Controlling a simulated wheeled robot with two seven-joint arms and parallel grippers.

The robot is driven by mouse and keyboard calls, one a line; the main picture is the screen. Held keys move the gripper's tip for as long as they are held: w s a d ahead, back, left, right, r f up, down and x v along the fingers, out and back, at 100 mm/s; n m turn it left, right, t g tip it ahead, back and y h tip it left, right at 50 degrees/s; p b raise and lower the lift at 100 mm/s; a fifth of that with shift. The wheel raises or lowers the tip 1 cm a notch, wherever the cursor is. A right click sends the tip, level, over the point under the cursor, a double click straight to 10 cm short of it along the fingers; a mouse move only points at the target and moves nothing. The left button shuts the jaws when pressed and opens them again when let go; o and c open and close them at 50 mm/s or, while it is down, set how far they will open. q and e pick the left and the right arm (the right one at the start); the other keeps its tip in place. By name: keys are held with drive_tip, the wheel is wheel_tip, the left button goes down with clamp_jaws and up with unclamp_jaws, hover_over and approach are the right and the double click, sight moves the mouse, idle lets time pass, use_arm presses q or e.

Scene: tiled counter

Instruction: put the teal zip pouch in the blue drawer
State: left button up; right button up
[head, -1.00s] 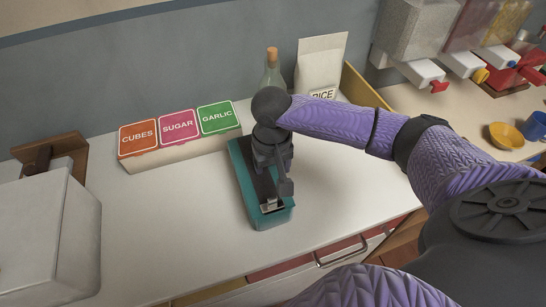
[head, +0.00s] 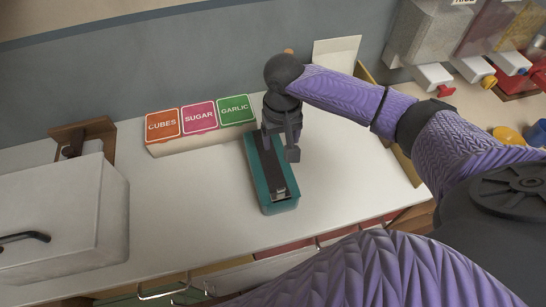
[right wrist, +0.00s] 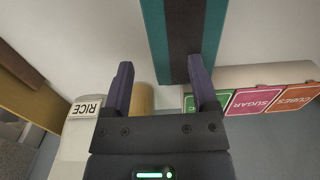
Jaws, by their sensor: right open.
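The teal zip pouch (head: 283,203) lies on the white counter, with a dark stripe along its top and a metal zip pull at its near end. My right gripper (head: 280,147) is over the pouch's far end, open and holding nothing. In the right wrist view the gripper (right wrist: 160,85) has its fingers apart, and the pouch (right wrist: 153,35) shows beyond them. The right finger overlaps the pouch in that picture; I cannot tell if it touches. I cannot pick out a blue drawer among the fronts at the counter's edge. My left gripper is out of view.
A row of boxes labelled CUBES, SUGAR and GARLIC (head: 200,119) stands behind the pouch. A white appliance (head: 65,215) is at the left. Drawer handles (head: 165,291) show below the front edge.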

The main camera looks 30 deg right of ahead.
sight(282, 156)
drive_tip(key=f, duration=0.2)
drive_tip(key=f+b, duration=0.1)
drive_tip(key=f, duration=0.1)
drive_tip(key=f+b, duration=0.1)
drive_tip(key=f, duration=0.2)
drive_tip(key=shift+s+d, duration=0.1)
drive_tip(key=shift+s, duration=0.2)
clamp_jaws()
